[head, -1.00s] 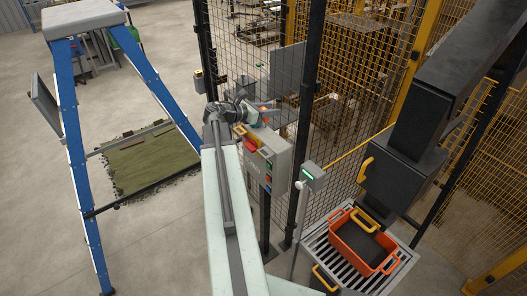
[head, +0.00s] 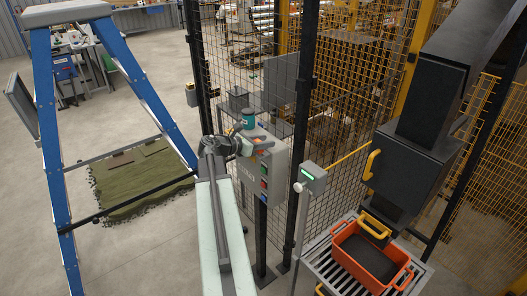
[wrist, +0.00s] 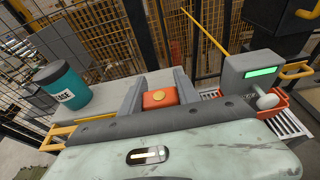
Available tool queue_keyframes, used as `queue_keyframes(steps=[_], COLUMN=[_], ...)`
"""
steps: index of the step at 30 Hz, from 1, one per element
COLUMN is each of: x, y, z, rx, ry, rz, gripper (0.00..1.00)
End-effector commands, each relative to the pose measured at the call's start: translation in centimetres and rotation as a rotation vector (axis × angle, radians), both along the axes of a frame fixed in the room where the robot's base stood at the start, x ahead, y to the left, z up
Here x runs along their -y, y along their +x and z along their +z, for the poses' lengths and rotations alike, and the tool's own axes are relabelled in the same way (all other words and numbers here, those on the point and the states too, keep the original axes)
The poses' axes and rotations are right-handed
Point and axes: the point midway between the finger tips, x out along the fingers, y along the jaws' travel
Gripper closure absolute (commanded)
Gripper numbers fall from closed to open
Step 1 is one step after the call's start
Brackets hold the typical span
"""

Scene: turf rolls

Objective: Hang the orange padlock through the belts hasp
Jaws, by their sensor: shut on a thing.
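The orange padlock (wrist: 160,98), a block with a round gold spot, sits between the two grey fingers of my gripper (wrist: 157,92) in the wrist view. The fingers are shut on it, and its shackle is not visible. In the head view my gripper (head: 236,143) is at the upper part of the grey control box (head: 262,175), and the padlock is not clearly visible there. The box has small coloured buttons on its face. A yellow bar (wrist: 75,131) shows at the lower left in the wrist view. I cannot tell which part is the belts hasp.
A teal cup (wrist: 62,86) stands on the box top, left of my gripper. A grey post unit with a green display (wrist: 262,71) is close on the right. Mesh fencing (head: 340,110) stands behind. An orange crate (head: 368,260) sits on a grate at lower right.

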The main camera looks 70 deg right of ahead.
Motion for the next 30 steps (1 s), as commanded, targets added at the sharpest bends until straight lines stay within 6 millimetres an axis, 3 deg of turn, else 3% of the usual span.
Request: queue_keyframes(steps=[1, 12, 13, 15, 25, 30], x=[0.0, 0.0, 0.0, 0.0, -0.2, -2.4], y=[0.0, 0.1, 0.1, 0.1, 0.2, 1.6], z=[-1.2, -1.2, -1.2, -1.1, -1.0, 0.0], rx=[0.000, 0.000, 0.000, 0.000, 0.000, 0.000], ry=[0.000, 0.000, 0.000, 0.000, 0.000, 0.000], rz=[0.000, 0.001, 0.001, 0.001, 0.002, 0.005], gripper=[1.00, 1.00, 0.59, 0.40, 0.40, 0.40])
